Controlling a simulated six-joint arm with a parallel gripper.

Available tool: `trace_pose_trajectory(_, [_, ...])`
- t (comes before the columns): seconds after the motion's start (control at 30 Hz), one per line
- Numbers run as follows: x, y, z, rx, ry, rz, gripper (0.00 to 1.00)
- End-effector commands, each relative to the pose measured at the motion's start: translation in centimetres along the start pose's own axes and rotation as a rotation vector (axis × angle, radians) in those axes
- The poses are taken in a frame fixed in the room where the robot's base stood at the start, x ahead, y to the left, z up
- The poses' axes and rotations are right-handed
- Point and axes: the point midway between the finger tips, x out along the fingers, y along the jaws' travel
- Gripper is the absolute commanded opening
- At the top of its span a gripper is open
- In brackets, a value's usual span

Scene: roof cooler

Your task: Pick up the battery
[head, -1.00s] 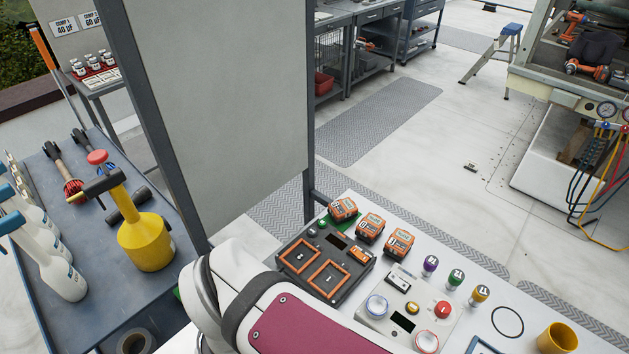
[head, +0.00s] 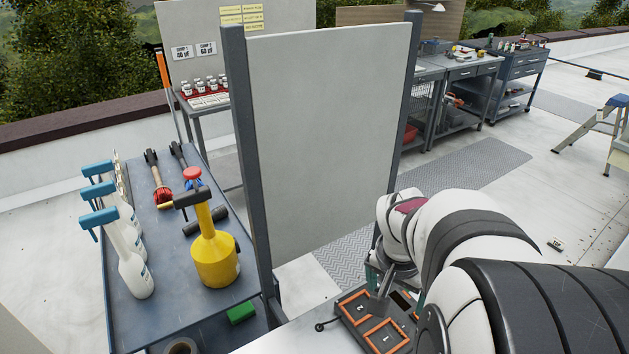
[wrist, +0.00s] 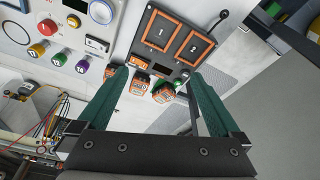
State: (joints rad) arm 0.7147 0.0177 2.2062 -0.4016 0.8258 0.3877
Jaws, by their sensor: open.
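Orange-and-black batteries (wrist: 163,92) stand on the white table in the wrist view. Another battery (wrist: 139,85) is beside it, and a third orange block (wrist: 141,64) shows partly by the left finger. The charger (wrist: 152,52) has two orange-framed bays marked 1 and 2, both empty. It also shows at the bottom of the head view (head: 345,311). My gripper (wrist: 158,76) is open, its green fingers apart, with batteries seen between them and nothing held. In the head view my arm hides the batteries and most of the gripper.
A control panel (wrist: 68,35) with coloured knobs and a red button is left of the charger in the wrist view. In the head view, a tall grey board (head: 320,140) stands behind the table.

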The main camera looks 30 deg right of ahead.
Motion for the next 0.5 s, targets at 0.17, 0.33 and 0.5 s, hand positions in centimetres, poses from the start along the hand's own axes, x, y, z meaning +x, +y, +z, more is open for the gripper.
trace_pose_trajectory(0.17, [6.1,9.5,-9.6,0.265,0.119,0.081,1.00])
trace_pose_trajectory(0.33, [7.1,11.5,-11.1,0.305,0.146,0.091,1.00])
trace_pose_trajectory(0.5, [9.9,11.8,-11.2,0.304,0.139,0.092,1.00])
